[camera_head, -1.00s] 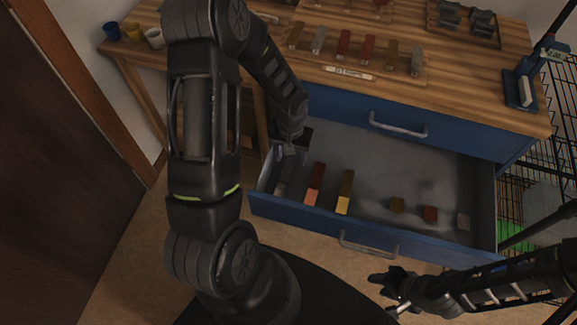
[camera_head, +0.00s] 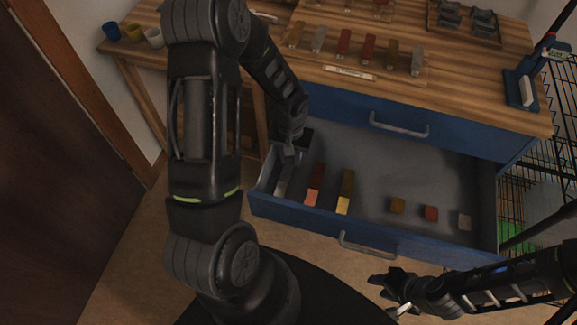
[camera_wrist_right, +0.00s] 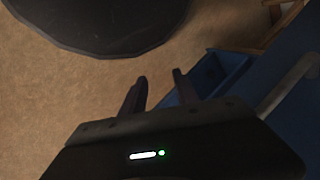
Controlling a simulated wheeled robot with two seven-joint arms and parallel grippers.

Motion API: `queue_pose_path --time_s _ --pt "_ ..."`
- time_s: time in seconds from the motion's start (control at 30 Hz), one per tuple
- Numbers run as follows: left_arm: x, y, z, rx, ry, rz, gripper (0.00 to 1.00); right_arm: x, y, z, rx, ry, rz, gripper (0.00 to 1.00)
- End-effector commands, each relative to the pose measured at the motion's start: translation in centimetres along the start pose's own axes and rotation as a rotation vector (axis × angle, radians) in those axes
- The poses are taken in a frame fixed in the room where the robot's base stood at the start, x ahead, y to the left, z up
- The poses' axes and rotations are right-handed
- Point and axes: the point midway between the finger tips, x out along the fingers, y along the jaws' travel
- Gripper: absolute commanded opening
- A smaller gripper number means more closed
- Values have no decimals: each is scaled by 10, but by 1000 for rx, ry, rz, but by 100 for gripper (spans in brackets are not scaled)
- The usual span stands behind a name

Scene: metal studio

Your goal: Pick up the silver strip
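The silver strip (camera_head: 281,186) lies in the open blue drawer at its left end, beside a red strip (camera_head: 315,184) and a yellow strip (camera_head: 345,190). My left gripper (camera_head: 290,156) reaches down into the drawer over the far part of the silver strip and hides that part. Its fingers are dark and small here, so I cannot tell whether they are open or closed on the strip. My right gripper (camera_head: 385,288) is in front of the drawer, low in the head view. In the right wrist view its two fingers (camera_wrist_right: 160,86) stand apart with nothing between them.
The drawer (camera_head: 400,247) also holds small yellow, red and silver blocks at right. Its handle (camera_head: 368,245) faces my right gripper. The wooden worktop (camera_head: 450,105) above carries several metal samples. A wire rack (camera_head: 545,130) stands at right. The drawer's middle back is clear.

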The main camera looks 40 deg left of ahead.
Motion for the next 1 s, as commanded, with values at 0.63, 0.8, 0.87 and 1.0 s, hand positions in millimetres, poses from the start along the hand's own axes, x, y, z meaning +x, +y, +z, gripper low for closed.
queue_pose_path --time_s 0.63,0.8,0.87,1.0 --pt "0 0 0 0 0 0 0 0 0 0 0 0 0 36" --pt "0 0 0 0 0 0 0 0 0 0 0 0 0 36" --pt "0 0 0 0 0 0 0 0 0 0 0 0 0 36" --pt "0 0 0 0 0 0 0 0 0 0 0 0 0 36"
